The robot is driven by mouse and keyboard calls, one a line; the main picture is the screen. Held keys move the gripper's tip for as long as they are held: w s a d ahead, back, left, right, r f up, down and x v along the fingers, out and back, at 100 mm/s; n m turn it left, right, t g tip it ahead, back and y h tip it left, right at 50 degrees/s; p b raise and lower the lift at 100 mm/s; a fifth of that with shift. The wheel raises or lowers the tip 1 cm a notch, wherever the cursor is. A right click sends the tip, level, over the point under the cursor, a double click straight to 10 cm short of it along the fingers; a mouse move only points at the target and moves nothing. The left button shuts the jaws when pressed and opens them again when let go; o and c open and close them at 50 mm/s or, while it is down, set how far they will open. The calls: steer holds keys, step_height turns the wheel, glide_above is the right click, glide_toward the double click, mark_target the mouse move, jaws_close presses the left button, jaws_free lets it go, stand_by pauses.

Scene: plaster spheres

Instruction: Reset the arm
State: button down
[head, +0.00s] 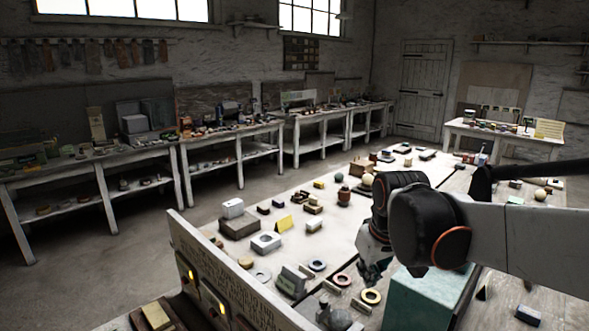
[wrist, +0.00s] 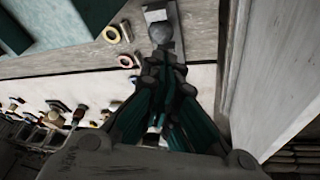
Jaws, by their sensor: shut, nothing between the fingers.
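My gripper (head: 368,280) hangs over the long pale table, near its front part in the head view. In the wrist view its dark teal fingers run together at the tips (wrist: 162,62), shut with nothing held. A grey sphere (wrist: 160,33) shows just past the fingertips; I cannot tell the gap between them. A grey sphere also shows at the bottom edge of the head view (head: 340,320). A pale sphere (head: 367,179) sits farther back on the table, left of my arm. Another pale sphere (head: 541,194) lies at the right, beyond my arm.
A large teal block (head: 428,298) stands right beside the gripper. Rings (head: 370,296) and small blocks lie around it. An upright panel with lit spots (head: 215,285) edges the table's near left side. Cluttered benches (head: 235,141) line the left wall; open floor lies between.

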steer(key=s+d+f+m+t+b, duration=0.1)
steer(key=s+d+f+m+b, duration=0.1)
steer(key=s, duration=0.7)
steer(key=s+d+f+m+t+b, duration=0.1)
steer(key=s+f, duration=0.3)
steer(key=s, duration=0.5)
steer(key=shift+d+m+t+b, duration=0.35)
steer(key=shift+d+m+t, duration=0.15)
steer(key=shift+d+t, duration=0.1)
